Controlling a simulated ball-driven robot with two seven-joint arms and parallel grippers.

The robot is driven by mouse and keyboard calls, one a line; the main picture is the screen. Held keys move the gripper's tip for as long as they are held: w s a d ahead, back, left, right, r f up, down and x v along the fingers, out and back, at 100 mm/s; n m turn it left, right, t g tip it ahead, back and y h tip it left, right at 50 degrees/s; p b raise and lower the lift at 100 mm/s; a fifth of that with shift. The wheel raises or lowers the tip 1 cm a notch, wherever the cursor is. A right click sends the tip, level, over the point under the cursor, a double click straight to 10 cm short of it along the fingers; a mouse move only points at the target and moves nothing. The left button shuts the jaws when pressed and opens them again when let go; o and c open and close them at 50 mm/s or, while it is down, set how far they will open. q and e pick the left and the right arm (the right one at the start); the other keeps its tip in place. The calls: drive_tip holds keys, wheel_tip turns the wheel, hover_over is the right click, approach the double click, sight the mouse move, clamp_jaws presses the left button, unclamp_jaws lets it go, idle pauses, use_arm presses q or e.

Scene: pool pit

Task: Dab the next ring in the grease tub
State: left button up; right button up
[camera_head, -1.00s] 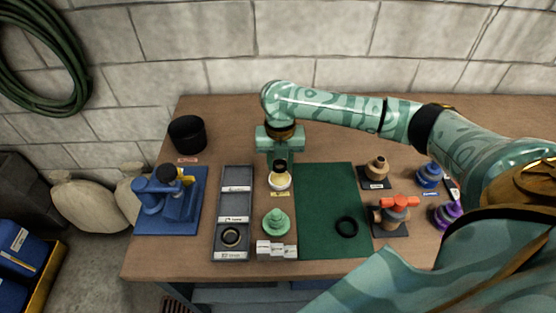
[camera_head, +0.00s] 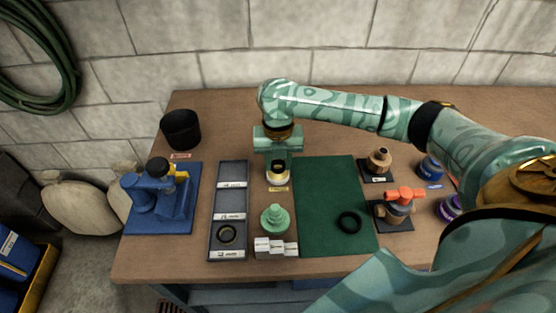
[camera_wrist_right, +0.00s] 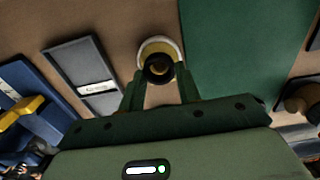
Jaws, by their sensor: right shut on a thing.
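My right gripper (camera_head: 278,156) is shut on a small black ring (camera_wrist_right: 158,68), which it holds at the grease tub. The grease tub (camera_head: 278,180) is a small pale round pot with yellowish content, between the grey tray and the green mat. In the right wrist view the tub's rim (camera_wrist_right: 160,42) shows behind and around the ring. I cannot tell whether the ring touches the grease. Another ring (camera_head: 227,235) lies in the front compartment of the grey tray (camera_head: 232,200). A larger black ring (camera_head: 350,222) lies on the green mat (camera_head: 325,190). My left gripper is out of view.
A green stepped part (camera_head: 274,217) and white blocks (camera_head: 276,247) stand in front of the tub. A blue fixture (camera_head: 160,200) and a black cup (camera_head: 181,130) are at left. A brass fitting (camera_head: 379,161) and an orange-handled valve (camera_head: 402,203) stand right of the mat.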

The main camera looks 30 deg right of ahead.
drive_tip(key=shift+f, duration=0.3)
idle(0.4)
drive_tip(key=shift+p, duration=0.4)
idle(1.6)
drive_tip(key=shift+r+p, duration=0.9)
drive_tip(key=shift+p, duration=0.2)
wheel_tip(320, 180, up, 5)
drive_tip(key=p, duration=0.6)
drive_tip(key=shift+r, duration=0.1)
